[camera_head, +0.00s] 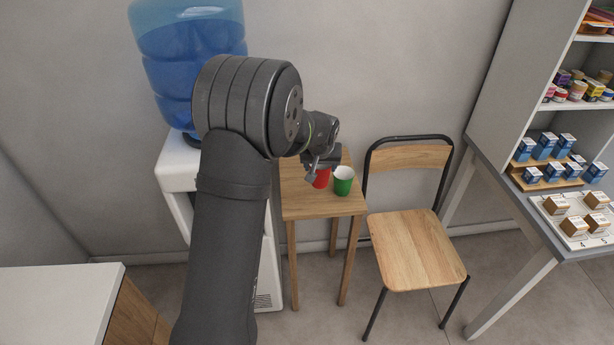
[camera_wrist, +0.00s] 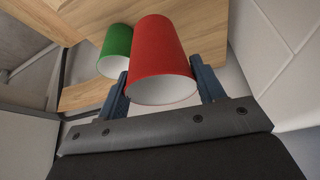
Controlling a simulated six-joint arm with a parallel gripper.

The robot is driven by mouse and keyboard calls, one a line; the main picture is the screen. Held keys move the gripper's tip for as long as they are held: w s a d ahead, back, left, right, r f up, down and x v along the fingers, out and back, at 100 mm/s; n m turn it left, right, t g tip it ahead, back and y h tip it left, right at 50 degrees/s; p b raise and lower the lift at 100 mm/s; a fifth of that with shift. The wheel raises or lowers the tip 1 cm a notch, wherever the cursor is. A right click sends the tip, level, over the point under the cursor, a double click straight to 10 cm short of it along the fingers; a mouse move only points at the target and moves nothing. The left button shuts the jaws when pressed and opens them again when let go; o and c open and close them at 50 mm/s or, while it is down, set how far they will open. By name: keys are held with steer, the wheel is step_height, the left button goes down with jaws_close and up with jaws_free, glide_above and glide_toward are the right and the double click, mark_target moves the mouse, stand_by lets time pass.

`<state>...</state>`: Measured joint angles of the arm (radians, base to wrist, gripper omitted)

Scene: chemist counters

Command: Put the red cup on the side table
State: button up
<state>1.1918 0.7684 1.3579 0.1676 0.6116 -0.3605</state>
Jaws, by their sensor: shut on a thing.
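The red cup (camera_head: 321,178) is at my gripper (camera_head: 322,164), over or on the wooden side table (camera_head: 310,207). In the wrist view the red cup (camera_wrist: 160,58) sits between the two blue-grey fingers of my gripper (camera_wrist: 163,88), which is shut on it. Its white inside faces the wrist camera. I cannot tell whether the cup touches the tabletop. A green cup (camera_head: 343,181) stands upright on the side table just right of the red cup; it also shows in the wrist view (camera_wrist: 116,48).
A water dispenser (camera_head: 178,163) with a large blue bottle (camera_head: 185,55) stands left of the side table. A wooden chair (camera_head: 415,247) stands to its right. Farther right is a grey table with shelves of boxes (camera_head: 545,147). A white counter (camera_head: 55,305) is at lower left.

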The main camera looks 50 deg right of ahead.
steer(key=shift+w+f, duration=1.1)
steer(key=shift+f, duration=0.2)
steer(key=shift+w+f, duration=1.05)
steer(key=shift+f, duration=0.3)
steer(key=shift+w+f, duration=1.1)
steer(key=shift+f, duration=0.2)
steer(key=shift+f, duration=0.1)
steer(key=o, duration=0.9)
steer(key=shift+o, duration=0.2)
steer(key=shift+r, duration=0.4)
steer(key=v, duration=1.1)
steer(key=shift+r, duration=0.2)
steer(key=shift+s+a, duration=0.1)
